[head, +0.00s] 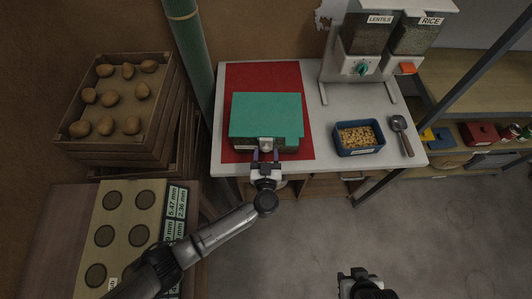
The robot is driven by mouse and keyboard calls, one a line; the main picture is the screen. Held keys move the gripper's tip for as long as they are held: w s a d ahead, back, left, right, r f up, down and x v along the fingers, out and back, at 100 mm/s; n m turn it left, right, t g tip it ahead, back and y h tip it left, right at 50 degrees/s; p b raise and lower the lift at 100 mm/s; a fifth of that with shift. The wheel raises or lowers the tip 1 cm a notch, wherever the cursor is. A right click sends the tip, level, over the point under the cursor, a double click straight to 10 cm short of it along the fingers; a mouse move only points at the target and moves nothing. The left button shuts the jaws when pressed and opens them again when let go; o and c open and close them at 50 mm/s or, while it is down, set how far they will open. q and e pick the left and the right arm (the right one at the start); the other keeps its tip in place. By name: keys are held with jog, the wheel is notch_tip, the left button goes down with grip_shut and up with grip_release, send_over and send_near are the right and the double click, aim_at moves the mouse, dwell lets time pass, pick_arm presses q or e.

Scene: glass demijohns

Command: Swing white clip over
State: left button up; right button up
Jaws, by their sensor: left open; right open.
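A box with a flat teal lid (266,114) stands on a red mat (236,78) on the white table. The lid lies flat on the box. A small white clip (266,142) shows at the middle of the box's front edge. My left gripper (266,155) is open right in front of the clip, with one finger on either side below it. I cannot tell whether the fingers touch it, and my gripper partly hides the clip's lower part. My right gripper (354,273) is open and empty, low in the picture over the floor, far from the box.
A blue bin of nuts (340,149) and a metal scoop (402,136) are right of the box. A dispenser stand (378,88) is at the back right. A crate of potatoes (75,135) and a green pipe (190,52) are left. Bare table lies behind the bin.

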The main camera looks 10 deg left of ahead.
pick_arm(q)
jog(key=shift+w, duration=0.3)
